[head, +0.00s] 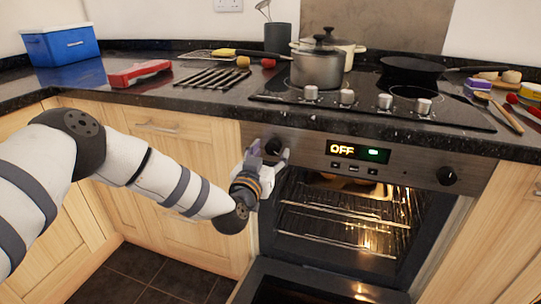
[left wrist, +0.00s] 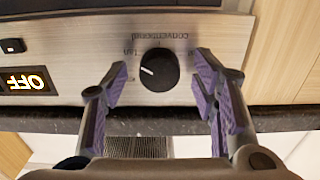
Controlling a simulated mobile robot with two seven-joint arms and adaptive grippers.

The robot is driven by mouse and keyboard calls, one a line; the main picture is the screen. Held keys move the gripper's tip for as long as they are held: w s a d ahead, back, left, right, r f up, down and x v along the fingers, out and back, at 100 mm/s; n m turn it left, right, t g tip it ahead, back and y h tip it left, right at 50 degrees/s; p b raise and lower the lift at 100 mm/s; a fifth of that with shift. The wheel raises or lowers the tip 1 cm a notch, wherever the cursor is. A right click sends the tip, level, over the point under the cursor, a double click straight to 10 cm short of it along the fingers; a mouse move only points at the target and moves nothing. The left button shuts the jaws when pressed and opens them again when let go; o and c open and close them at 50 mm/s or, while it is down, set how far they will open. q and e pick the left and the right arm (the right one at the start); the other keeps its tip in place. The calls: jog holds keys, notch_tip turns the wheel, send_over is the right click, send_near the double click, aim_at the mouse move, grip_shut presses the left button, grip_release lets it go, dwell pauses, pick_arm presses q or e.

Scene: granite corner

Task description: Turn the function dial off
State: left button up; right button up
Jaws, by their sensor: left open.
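The function dial is a round black knob at the left end of the oven's control panel (head: 310,150). In the head view the dial (head: 273,147) is partly hidden by my left gripper (head: 268,158). In the left wrist view, which is upside down, the dial (left wrist: 158,72) shows whole, its white mark pointing to the picture's left. My left gripper (left wrist: 161,66) is open, its purple-padded fingers on either side of the dial with gaps, apparently not touching it. The display (head: 357,151) reads OFF. My right gripper is not in view.
The oven door (head: 300,288) hangs open below, with lit racks (head: 345,225) inside. A second black knob (head: 447,176) sits at the panel's right end. The granite worktop (head: 200,98) overhangs above, carrying the hob and a pot (head: 318,68).

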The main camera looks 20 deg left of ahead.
pick_arm(q)
jog(key=shift+w, duration=0.25)
jog(key=c, duration=1.1)
jog(key=shift+c, duration=0.2)
